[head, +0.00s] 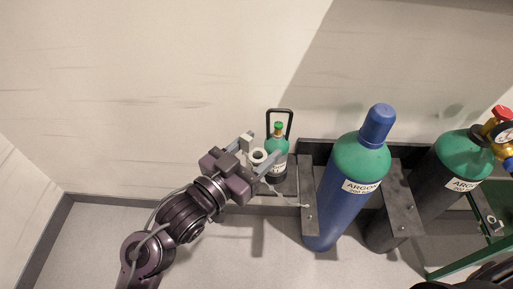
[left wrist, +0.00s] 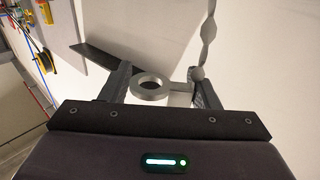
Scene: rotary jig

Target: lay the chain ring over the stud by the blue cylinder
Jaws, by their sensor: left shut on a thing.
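My left gripper (head: 264,148) is shut on the chain ring (head: 258,155), in front of the small green cylinder in the head view. In the left wrist view the pale metal ring (left wrist: 137,87) lies between the two fingers (left wrist: 160,88), its tab reaching the right finger. The beaded chain (left wrist: 207,30) runs upward there; in the head view it trails toward the rack. The tall blue cylinder (head: 347,205) with a green shoulder stands upright. A small pale spot, perhaps the stud (head: 308,217), shows on the dark bracket left of it. The ring is apart from it. My right gripper is not seen.
A small green cylinder (head: 277,148) with a black handle stands behind my left gripper. A dark bracket (head: 402,210) separates the blue cylinder from a dark, green-topped cylinder (head: 455,160) with a gauge. A green frame (head: 460,262) stands at right. Floor at front left is clear.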

